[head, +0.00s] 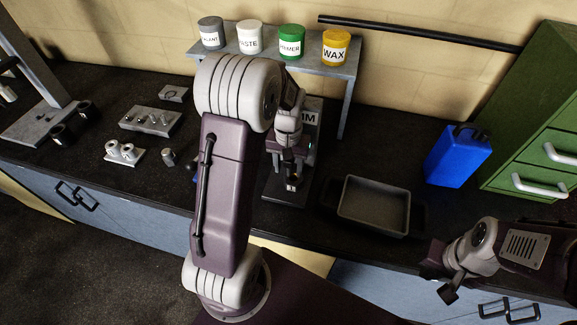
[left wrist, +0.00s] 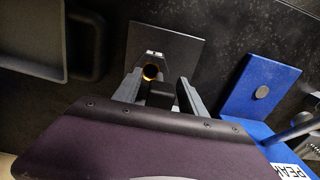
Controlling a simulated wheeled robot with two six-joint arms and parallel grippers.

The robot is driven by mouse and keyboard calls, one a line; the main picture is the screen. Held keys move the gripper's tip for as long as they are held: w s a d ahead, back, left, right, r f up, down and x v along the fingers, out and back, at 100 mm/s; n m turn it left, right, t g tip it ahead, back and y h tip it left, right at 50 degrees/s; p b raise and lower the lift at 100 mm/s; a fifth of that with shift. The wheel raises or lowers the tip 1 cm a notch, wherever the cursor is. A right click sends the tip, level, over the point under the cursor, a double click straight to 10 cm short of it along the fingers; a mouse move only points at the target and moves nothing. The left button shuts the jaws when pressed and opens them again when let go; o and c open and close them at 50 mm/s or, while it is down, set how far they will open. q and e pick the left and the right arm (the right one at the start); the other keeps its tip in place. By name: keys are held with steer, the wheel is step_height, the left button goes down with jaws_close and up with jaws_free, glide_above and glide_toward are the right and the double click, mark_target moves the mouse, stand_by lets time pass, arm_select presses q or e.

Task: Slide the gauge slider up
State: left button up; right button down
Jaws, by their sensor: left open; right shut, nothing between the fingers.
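The gauge shows in the head view as an upright pale panel (head: 313,112) lettered "MM" on a dark base, largely hidden behind my left arm. My left gripper (head: 292,182) is in front of it, low over the base. My right gripper (head: 431,268) is shut and empty near the bench's front edge.
A dark tray (head: 346,208) lies right of the gauge. A blue canister (head: 458,154) and green drawers (head: 545,150) stand further right. A shelf (head: 345,95) with several labelled jars is behind. Blue parts (left wrist: 262,82) show right in the left wrist view.

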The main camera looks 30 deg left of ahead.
arm_select(q)
steer(key=shift+w, duration=0.1)
jaws_close()
stand_by(1.2)
